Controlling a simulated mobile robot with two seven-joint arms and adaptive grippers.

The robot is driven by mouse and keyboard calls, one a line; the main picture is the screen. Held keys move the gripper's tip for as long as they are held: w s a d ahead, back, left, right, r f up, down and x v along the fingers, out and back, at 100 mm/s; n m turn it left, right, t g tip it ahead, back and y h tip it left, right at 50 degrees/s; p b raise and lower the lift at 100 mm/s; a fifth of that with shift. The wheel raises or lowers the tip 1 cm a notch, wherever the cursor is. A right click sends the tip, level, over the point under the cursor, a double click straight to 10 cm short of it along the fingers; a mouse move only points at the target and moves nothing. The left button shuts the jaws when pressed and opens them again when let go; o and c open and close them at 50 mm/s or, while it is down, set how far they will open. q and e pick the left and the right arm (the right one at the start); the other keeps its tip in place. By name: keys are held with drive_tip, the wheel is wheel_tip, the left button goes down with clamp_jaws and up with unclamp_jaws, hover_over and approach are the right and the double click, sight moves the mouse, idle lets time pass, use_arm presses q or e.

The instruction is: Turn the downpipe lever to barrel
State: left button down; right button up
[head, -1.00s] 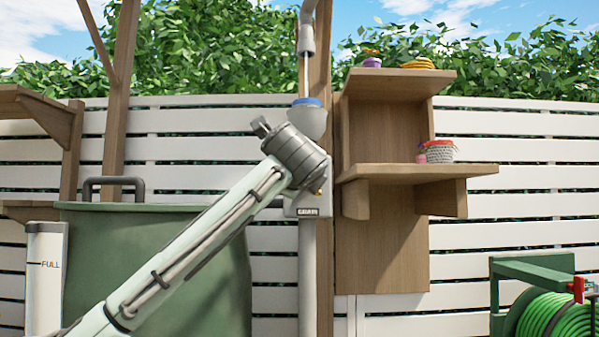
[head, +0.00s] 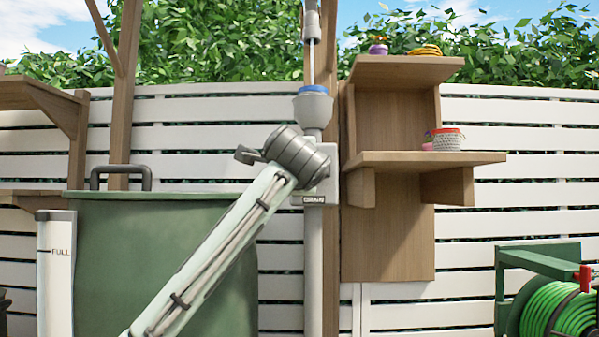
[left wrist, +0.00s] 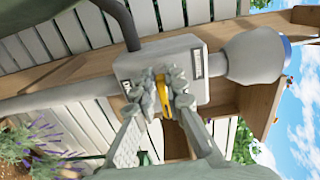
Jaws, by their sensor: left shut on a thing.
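The grey downpipe diverter box (head: 325,190) sits on the pipe between the barrel and the wooden shelf unit. It also shows in the left wrist view (left wrist: 135,66), with white labels too small to read surely. The yellow lever (left wrist: 161,97) is on the box face. My left gripper (left wrist: 167,90) is shut on the lever, a finger on each side. In the head view my wrist hides the lever and the fingers. The green barrel (head: 150,260) stands left of the downpipe (head: 314,255). My right gripper is not in view.
A grey funnel-shaped pipe piece (head: 312,108) with a blue ring is above the box. Shelves (head: 430,158) with small pots stand close on the right. A green hose reel (head: 550,310) is at lower right. A white slatted fence runs behind.

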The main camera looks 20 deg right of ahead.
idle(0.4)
use_arm(q)
drive_tip(key=c, duration=1.6)
unclamp_jaws()
drive_tip(key=v, duration=1.2)
